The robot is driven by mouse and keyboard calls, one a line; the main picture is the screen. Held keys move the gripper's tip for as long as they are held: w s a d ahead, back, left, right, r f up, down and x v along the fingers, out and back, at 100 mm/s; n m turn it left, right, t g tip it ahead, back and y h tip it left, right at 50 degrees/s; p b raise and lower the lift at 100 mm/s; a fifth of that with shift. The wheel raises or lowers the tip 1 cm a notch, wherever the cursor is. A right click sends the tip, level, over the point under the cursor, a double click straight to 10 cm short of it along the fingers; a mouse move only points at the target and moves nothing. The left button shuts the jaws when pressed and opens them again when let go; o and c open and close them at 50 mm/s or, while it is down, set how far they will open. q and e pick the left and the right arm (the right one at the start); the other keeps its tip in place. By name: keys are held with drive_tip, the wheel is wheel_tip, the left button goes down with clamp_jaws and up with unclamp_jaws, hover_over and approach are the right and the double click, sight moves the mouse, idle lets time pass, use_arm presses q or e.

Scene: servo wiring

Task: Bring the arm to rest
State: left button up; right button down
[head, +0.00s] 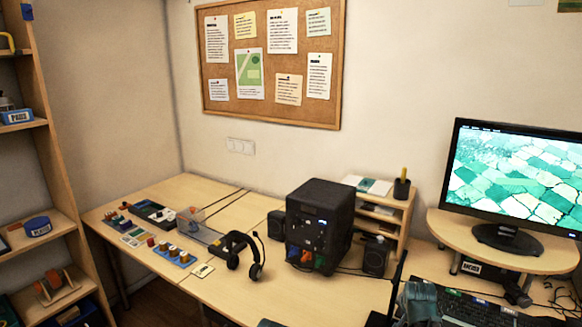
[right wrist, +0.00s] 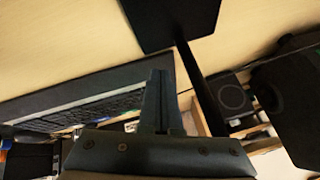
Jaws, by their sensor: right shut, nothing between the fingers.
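My right gripper (right wrist: 160,85) shows in the right wrist view with its two dark fingers together and nothing between them. It is over the desk, near the black keyboard (right wrist: 85,105). In the head view a grey part of my right arm stands at the bottom edge, at the left end of the keyboard (head: 480,306). The fingertips cannot be made out there. My left gripper is in neither view.
A thin black upright post (head: 398,280) stands close to my right arm. A black box unit (head: 320,225), a speaker (head: 376,257) and a monitor (head: 515,175) stand farther back. Small parts (head: 175,255) lie on the left desk. Bare wood lies at the front middle.

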drive_tip(key=s+a+n, duration=0.1)
drive_tip(key=s+a, duration=0.1)
drive_tip(key=s+a+f+n+g+y, duration=0.1)
drive_tip(key=s+a, duration=0.1)
drive_tip(key=a, duration=0.1)
drive_tip(key=s+a+f+n+g, duration=0.1)
drive_tip(key=s+a+n, duration=0.1)
drive_tip(key=a, duration=0.1)
drive_tip(key=shift+s+a+f, duration=0.1)
drive_tip(key=shift+s+a, duration=0.1)
drive_tip(key=s+a+f+n+g+y, duration=0.1)
drive_tip(key=s+a+n+g, duration=0.3)
drive_tip(key=s+a, duration=0.45)
drive_tip(key=s+a+r+n+p, duration=0.6)
drive_tip(key=s+a+r+p, duration=0.1)
drive_tip(key=a, duration=0.4)
drive_tip(key=shift+s+r+g+h+p, duration=0.2)
drive_tip(key=shift+r+g+h+p, duration=0.15)
drive_tip(key=shift+p, duration=0.25)
